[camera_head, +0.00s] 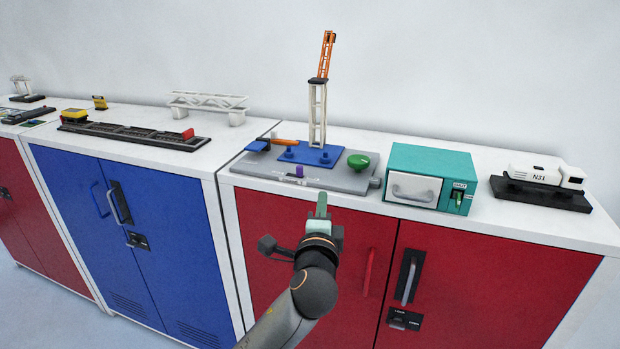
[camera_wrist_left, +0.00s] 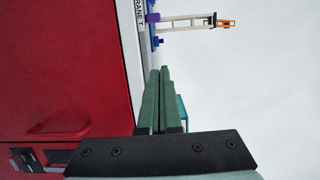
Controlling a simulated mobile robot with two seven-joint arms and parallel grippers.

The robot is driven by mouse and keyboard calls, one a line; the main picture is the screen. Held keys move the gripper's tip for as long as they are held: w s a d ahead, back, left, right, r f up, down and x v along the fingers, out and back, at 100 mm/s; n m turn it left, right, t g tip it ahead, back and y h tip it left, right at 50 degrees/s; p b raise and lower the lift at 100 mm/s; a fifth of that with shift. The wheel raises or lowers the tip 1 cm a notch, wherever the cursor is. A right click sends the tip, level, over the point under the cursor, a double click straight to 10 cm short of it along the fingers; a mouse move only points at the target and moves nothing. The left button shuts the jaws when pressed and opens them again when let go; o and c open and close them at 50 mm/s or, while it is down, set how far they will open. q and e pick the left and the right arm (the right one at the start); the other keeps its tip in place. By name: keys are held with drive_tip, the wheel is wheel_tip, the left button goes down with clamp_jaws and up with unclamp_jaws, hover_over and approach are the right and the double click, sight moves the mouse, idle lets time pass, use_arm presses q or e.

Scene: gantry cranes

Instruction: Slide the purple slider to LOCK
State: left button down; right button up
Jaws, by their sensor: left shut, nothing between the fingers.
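The small purple slider (camera_head: 299,171) stands upright near the front edge of the grey panel (camera_head: 335,179) on the white cabinet top. It also shows in the left wrist view (camera_wrist_left: 153,18), near the top. The lettering beside it is too small to read in the head view. My left gripper (camera_head: 321,203) is in front of the cabinet, to the right of the slider and nearer to me, apart from it. In the left wrist view its green fingers (camera_wrist_left: 160,75) are together with nothing between them. My right gripper is not in view.
The panel carries a blue base with a white and orange crane (camera_head: 318,110), a green knob (camera_head: 358,162) and a blue-and-orange lever (camera_head: 258,146). A teal box (camera_head: 432,174) and a white N31 model (camera_head: 540,168) stand to the right. Red cabinet doors (camera_head: 460,285) are below.

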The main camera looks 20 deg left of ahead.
sight(307, 189)
use_arm(q)
drive_tip(key=shift+w, duration=0.15)
drive_tip(key=x, duration=0.9)
drive_tip(key=shift+w, duration=0.15)
drive_tip(key=a, duration=0.1)
drive_tip(key=a+p, duration=0.1)
drive_tip(key=a, duration=0.1)
drive_tip(key=shift+w+a, duration=0.15)
drive_tip(key=shift+w, duration=0.15)
drive_tip(key=shift+a+p, duration=0.35)
drive_tip(key=shift+a, duration=0.1)
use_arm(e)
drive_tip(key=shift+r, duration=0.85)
